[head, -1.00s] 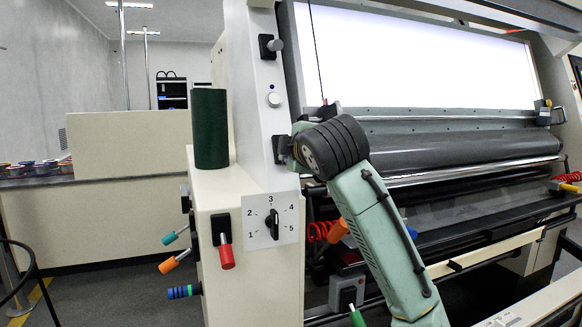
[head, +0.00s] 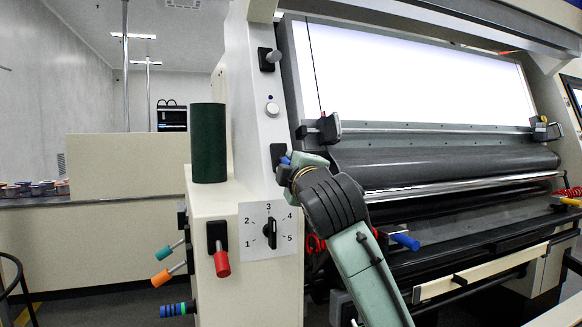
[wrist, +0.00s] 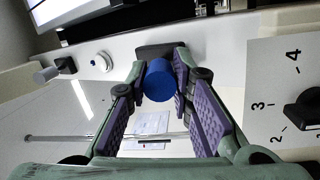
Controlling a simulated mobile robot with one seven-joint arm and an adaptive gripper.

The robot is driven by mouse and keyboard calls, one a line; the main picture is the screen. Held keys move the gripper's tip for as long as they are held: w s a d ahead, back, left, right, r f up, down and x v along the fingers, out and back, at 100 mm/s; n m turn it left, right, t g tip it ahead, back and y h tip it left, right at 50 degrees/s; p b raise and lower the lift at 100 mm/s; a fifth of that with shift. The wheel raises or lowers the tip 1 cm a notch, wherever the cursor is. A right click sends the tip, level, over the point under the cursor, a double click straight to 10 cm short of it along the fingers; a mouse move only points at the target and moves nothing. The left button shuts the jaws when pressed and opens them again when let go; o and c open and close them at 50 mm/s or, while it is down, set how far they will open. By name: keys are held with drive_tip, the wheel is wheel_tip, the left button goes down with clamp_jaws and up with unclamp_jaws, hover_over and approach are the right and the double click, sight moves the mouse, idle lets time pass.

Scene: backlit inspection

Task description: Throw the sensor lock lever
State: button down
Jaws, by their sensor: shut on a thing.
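A lever with a blue round knob (wrist: 160,84) sticks out from a black mounting plate (wrist: 153,50) on the machine's white post. In the wrist view the knob lies between the two purple-padded fingers of my gripper (wrist: 161,70), which is shut on it. In the head view my gripper (head: 291,163) is at the post, beside the same black plate (head: 278,153); only a bit of blue shows there and the rest of the lever is hidden. No label names the lever.
A numbered dial (head: 270,232) and a red-handled lever (head: 220,260) are below. A knob (head: 270,56) and white button (head: 272,109) are above. A dark green cylinder (head: 209,142) stands left. Another blue handle (head: 405,242) juts out right, beyond my arm.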

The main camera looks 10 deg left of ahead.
drive_tip(key=c, duration=1.4)
unclamp_jaws()
drive_tip(key=v, duration=1.2)
